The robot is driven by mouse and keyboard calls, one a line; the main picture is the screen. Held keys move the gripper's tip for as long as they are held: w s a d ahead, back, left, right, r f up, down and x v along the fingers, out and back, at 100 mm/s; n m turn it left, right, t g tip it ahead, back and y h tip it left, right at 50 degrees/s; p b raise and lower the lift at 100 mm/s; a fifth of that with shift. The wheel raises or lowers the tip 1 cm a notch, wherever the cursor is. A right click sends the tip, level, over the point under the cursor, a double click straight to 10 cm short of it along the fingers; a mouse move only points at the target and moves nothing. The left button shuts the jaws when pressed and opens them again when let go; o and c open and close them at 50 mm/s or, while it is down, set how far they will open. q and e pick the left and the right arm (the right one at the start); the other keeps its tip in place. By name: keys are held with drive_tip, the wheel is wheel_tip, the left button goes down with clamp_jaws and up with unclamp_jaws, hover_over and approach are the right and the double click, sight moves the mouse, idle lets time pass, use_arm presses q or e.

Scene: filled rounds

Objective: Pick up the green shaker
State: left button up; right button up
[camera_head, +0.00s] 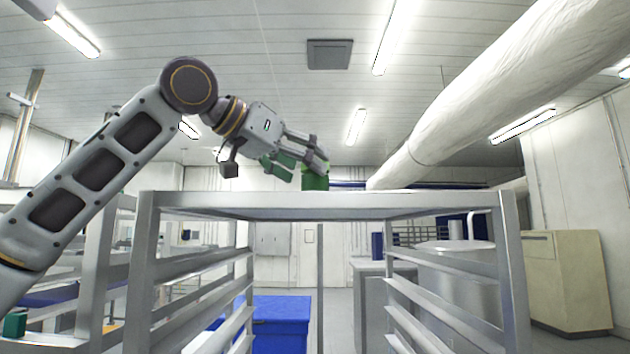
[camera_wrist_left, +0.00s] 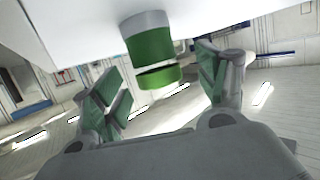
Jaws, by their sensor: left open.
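The green shaker (camera_head: 315,182) stands on top of the metal rack, near the middle of the head view, partly covered by my left gripper. In the left wrist view the green shaker (camera_wrist_left: 151,50) shows a green body with a pale grey band at the end nearest the white surface. My left gripper (camera_head: 302,166) is open at the shaker's left side. In the left wrist view its green-padded fingers (camera_wrist_left: 162,88) are spread wide, one to each side of the shaker. I see no contact between pads and shaker. My right gripper is out of view.
The rack's flat top (camera_head: 400,200) is otherwise bare. Its posts and slatted rails stand below. A blue bin (camera_head: 281,322) sits on the floor behind it. A thick white duct (camera_head: 480,90) crosses overhead on the right. A beige cabinet (camera_head: 566,280) stands far right.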

use_arm(q)
drive_tip(key=shift+p+x, duration=0.3)
drive_tip(key=shift+x, duration=0.5)
drive_tip(key=shift+p+x, duration=0.3)
drive_tip(key=shift+x, duration=0.75)
drive_tip(key=shift+s+f, duration=0.1)
drive_tip(key=shift+c, duration=0.5)
drive_tip(key=c, duration=1.1)
drive_tip(key=shift+o, duration=0.2)
drive_tip(key=shift+r, duration=0.3)
drive_tip(key=shift+d+r, duration=0.1)
drive_tip(key=shift+r, duration=4.5)
drive_tip(key=shift+r, duration=0.1)
